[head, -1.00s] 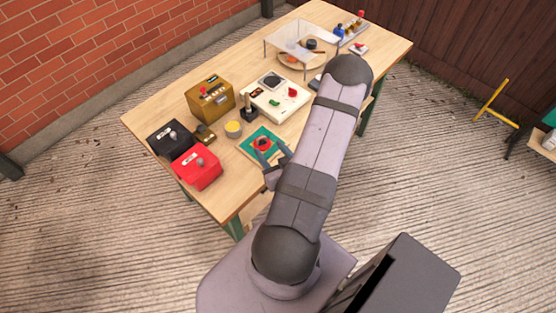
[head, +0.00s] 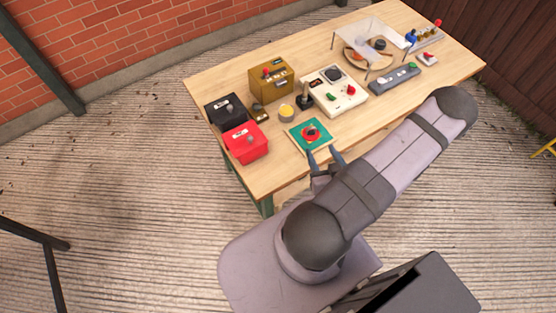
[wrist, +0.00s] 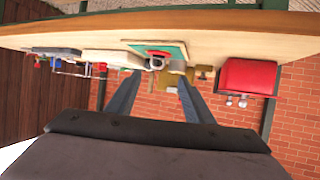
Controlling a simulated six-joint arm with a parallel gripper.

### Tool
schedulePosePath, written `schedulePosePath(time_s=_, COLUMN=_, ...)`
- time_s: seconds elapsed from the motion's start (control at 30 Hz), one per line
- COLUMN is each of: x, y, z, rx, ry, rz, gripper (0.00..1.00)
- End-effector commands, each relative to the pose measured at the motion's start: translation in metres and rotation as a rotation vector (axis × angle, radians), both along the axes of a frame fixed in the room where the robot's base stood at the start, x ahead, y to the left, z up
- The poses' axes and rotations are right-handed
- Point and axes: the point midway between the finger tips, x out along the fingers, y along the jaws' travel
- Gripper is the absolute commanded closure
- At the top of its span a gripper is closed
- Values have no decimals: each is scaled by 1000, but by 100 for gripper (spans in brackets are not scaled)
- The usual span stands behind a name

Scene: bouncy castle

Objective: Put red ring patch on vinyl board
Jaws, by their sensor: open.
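The red ring patch (head: 311,133) lies on the green vinyl board (head: 296,134), near the front edge of the table. A small dark spot shows within the ring. In the wrist view the board (wrist: 176,46) is seen edge-on, with the red ring (wrist: 158,53) on its face. My gripper (head: 324,153) is open and empty, its two fingers pointing toward the board from its near edge. The fingers also show spread apart in the wrist view (wrist: 160,74). I cannot tell how much of the ring touches the board.
A red box (head: 246,142) and a black box (head: 226,110) stand left of the board. A yellow-topped pot (head: 286,113), a brown box (head: 271,80) and a white panel (head: 340,90) stand behind it. A grey bar (head: 394,79) lies to the right. Bare wooden table (head: 385,112) shows right of the board.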

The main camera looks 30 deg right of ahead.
Motion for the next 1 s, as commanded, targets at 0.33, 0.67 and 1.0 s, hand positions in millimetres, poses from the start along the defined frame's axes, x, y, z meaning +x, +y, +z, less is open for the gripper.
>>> schedulePosePath(time_s=0.33, x=31, y=15, z=-21, rx=-3, ry=389, rz=248, gripper=53)
schedulePosePath(time_s=0.67, x=52, y=56, z=24, rx=9, ry=806, rz=297, gripper=53)
schedulePosePath(time_s=1.0, x=28, y=171, z=105, rx=137, ry=1036, rz=294, gripper=53)
